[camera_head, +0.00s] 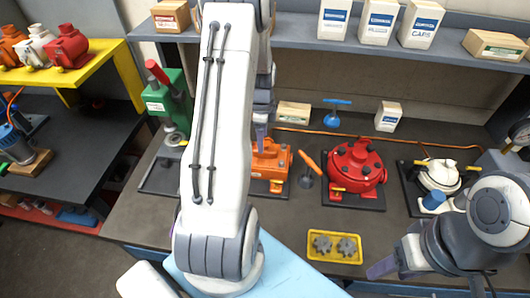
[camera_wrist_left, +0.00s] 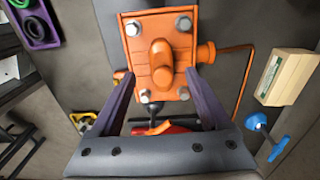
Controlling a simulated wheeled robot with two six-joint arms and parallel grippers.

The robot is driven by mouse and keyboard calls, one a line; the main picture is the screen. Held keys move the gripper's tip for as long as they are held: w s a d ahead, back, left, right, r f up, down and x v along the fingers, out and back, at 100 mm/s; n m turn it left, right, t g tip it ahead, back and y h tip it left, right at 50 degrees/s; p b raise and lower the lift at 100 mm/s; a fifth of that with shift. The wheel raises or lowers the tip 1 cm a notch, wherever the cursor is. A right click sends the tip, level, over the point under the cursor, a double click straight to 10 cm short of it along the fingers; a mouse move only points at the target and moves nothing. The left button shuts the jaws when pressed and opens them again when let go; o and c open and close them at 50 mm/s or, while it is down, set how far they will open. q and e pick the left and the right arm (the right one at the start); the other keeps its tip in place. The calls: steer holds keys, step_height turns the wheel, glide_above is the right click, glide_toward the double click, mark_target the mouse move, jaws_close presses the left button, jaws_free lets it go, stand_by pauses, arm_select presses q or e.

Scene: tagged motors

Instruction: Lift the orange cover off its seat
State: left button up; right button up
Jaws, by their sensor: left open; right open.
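The orange cover (camera_wrist_left: 160,62) is a square plate with bolts at its corners and a raised knob in its middle. It sits on an orange housing with a side port (camera_wrist_left: 206,52). In the head view the orange unit (camera_head: 272,165) is partly hidden behind my left arm. My left gripper (camera_wrist_left: 158,76) is open, its fingertips to either side of the cover's near part, with the knob between them. I cannot tell whether the fingers touch it. My right gripper (camera_head: 388,266) is open and empty at the bench's front right.
A red round motor (camera_head: 353,168) stands right of the orange unit, and a white one (camera_head: 440,176) further right. A green press (camera_head: 168,105) is on the left. A yellow tray (camera_head: 335,247) with grey gears lies in front. An orange cable runs behind.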

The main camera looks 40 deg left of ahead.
mark_target(265, 144)
arm_select(q)
steer(key=f, duration=0.1)
steer(key=f+p, duration=0.2)
steer(key=shift+w+d+f, duration=0.15)
steer(key=shift+w+d, duration=0.1)
steer(key=shift+d, duration=0.05)
steer(key=shift+f, duration=0.65)
jaws_close()
steer(key=shift+w+a+r, duration=0.1)
steer(key=shift+w, duration=0.05)
stand_by(0.4)
